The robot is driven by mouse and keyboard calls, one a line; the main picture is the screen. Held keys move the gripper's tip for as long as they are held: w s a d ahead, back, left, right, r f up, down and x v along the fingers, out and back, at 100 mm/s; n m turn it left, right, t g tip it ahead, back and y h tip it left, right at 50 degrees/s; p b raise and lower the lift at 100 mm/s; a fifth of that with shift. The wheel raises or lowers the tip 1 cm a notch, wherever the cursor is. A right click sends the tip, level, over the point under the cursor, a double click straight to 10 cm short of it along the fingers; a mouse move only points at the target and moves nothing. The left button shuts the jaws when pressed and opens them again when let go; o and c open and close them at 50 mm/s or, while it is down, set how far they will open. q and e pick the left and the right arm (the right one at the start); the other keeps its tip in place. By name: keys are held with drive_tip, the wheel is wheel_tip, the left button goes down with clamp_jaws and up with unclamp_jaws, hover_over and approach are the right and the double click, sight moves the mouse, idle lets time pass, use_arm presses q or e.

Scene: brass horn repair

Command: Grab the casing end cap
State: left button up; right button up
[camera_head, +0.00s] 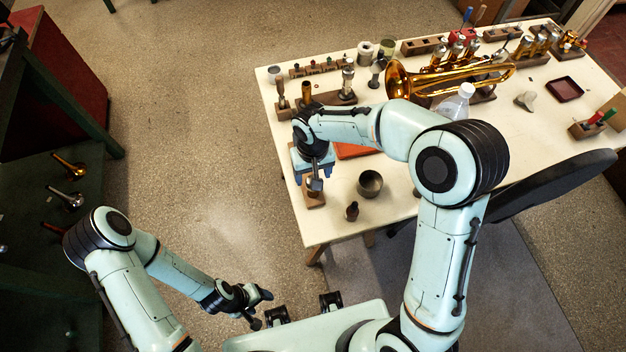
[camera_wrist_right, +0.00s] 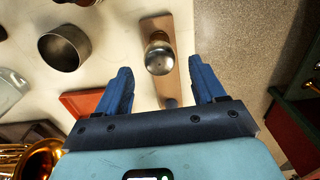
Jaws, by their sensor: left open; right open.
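A shiny silver rounded piece (camera_wrist_right: 159,58), which looks like the casing end cap, stands on a narrow wooden block (camera_wrist_right: 185,32). In the head view the block (camera_head: 312,198) is at the table's left edge, partly hidden by my right gripper. My right gripper (camera_head: 314,178) is over this block, pointing down. In the wrist view its two blue fingers (camera_wrist_right: 160,70) are spread open, with the silver piece between and slightly ahead of the tips. I see no contact. My left gripper (camera_head: 261,308) is open and empty, away from the table over the floor.
A metal cup (camera_head: 370,184) and a small brown piece (camera_head: 351,211) stand right of the block. A red-orange tray (camera_wrist_right: 82,102) lies close by. The brass horn (camera_head: 440,80) and wooden racks fill the table's back. The table's front left corner is clear.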

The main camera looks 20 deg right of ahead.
drive_tip(key=shift+f, duration=1.45)
drive_tip(key=c, duration=1.1)
